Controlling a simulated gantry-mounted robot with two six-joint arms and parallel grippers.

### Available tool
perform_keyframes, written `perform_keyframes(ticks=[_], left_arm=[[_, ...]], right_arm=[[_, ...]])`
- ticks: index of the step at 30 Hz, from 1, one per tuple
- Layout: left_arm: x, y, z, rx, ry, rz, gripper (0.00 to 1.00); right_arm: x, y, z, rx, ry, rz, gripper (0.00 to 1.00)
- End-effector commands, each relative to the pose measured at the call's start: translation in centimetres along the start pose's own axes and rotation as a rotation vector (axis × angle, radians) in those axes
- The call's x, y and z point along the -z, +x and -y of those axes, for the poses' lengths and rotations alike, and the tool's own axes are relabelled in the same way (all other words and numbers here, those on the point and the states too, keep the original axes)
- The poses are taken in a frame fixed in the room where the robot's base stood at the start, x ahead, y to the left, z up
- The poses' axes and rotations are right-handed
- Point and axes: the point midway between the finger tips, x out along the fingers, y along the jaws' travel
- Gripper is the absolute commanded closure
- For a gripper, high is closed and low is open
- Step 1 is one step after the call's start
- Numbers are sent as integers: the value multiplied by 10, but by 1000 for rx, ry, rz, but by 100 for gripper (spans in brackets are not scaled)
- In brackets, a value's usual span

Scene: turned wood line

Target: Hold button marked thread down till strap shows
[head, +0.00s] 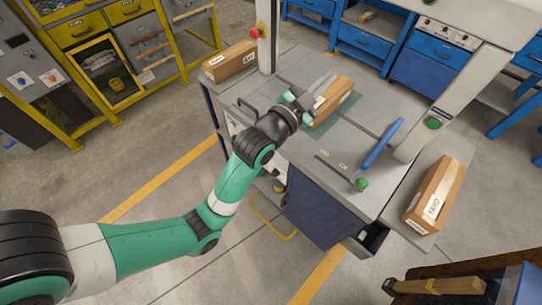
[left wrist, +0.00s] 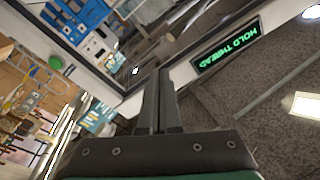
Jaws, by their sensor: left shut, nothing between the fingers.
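My left gripper (head: 323,84) is shut and empty. In the head view it is over the grey strapping machine's table (head: 290,70), beside and partly in front of a cardboard box (head: 333,100). In the left wrist view its fingers (left wrist: 160,76) are together, pointing toward the machine frame. A dark display (left wrist: 226,48) there reads "HOLD THREAD" in green letters, upside down. No button marked thread can be read, and I cannot tell whether the fingers touch anything. No strap can be made out. My right gripper is not in view.
A red button (head: 256,32) is on the left post; a green one (head: 432,123) is on the right post. A blue lever (head: 383,143) stands at the table's right. Boxes sit left (head: 230,61) and right (head: 435,195) of the table.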

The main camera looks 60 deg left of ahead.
Motion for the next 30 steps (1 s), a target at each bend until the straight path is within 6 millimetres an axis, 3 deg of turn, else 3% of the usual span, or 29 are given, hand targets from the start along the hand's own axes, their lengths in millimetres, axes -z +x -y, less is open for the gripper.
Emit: perform_keyframes(ticks=[1, 8, 14, 18, 24, 30], left_arm=[[-27, -1, -4, -9, 38, 54, 100], [-139, -20, -22, -66, 213, 265, 100], [-231, -56, -39, -144, 351, 436, 100], [-289, -91, -52, -212, 437, 546, 100], [-362, -152, -72, -327, 543, 688, 100], [-404, -200, -87, -418, 609, 773, 100]], right_arm=[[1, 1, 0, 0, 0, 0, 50], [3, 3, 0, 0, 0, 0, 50], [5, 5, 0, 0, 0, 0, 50], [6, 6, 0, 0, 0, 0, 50], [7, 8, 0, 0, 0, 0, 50], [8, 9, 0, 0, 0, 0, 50]])
